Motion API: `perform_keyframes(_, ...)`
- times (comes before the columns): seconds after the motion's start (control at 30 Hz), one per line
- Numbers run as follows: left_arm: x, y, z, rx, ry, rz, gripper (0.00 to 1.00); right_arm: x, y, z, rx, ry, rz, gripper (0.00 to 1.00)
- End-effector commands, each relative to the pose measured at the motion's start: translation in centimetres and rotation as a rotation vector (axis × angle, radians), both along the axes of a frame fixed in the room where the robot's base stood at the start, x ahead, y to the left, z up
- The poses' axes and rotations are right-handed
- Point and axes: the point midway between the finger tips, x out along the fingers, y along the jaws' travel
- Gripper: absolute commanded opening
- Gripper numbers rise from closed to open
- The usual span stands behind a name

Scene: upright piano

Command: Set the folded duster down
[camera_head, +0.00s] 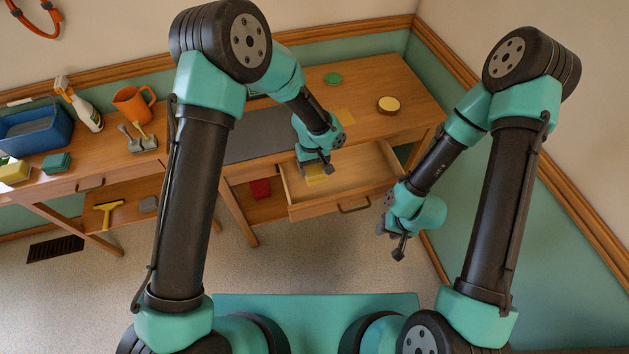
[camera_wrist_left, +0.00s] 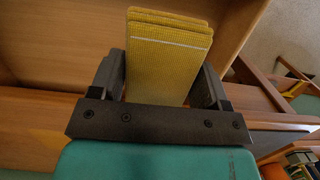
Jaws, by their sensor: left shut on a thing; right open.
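The folded duster (camera_head: 317,178) is yellow, with several layers showing in the left wrist view (camera_wrist_left: 168,58). My left gripper (camera_head: 316,167) is shut on it, one finger on each side. The duster is at the left part of the open wooden drawer (camera_head: 365,176); I cannot tell whether it touches the drawer bottom. My left gripper hides part of it in the head view. My right gripper (camera_head: 399,247) is open and empty, in front of the drawer's right end and clear of the furniture.
The drawer's middle and right look empty. On the worktop above lie a round tin (camera_head: 388,104), a green disc (camera_head: 333,78) and a grey mat (camera_head: 255,133). A red item (camera_head: 260,188) sits on the lower shelf. A blue bin (camera_head: 35,128) and orange jug (camera_head: 133,104) stand left.

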Motion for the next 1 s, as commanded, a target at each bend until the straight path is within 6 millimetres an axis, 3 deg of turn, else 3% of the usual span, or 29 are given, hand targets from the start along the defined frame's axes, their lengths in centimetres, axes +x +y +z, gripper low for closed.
perform_keyframes(0.1,-0.1,0.1,-2.6,0.002,0.004,0.001,0.51,0.0,0.0,0.0,0.000,0.000,0.000,0.43)
perform_keyframes(0.2,0.0,0.0,-3.9,0.000,0.002,0.000,0.51,0.0,0.0,0.0,0.000,0.000,0.000,0.43)
perform_keyframes(0.67,0.0,0.0,-4.8,0.001,0.000,0.000,0.51,0.0,0.0,0.0,0.000,0.000,0.000,0.43)
perform_keyframes(1.0,0.0,0.0,-8.8,0.000,0.000,-0.001,0.51,0.0,0.0,0.0,0.000,0.000,0.000,0.43)
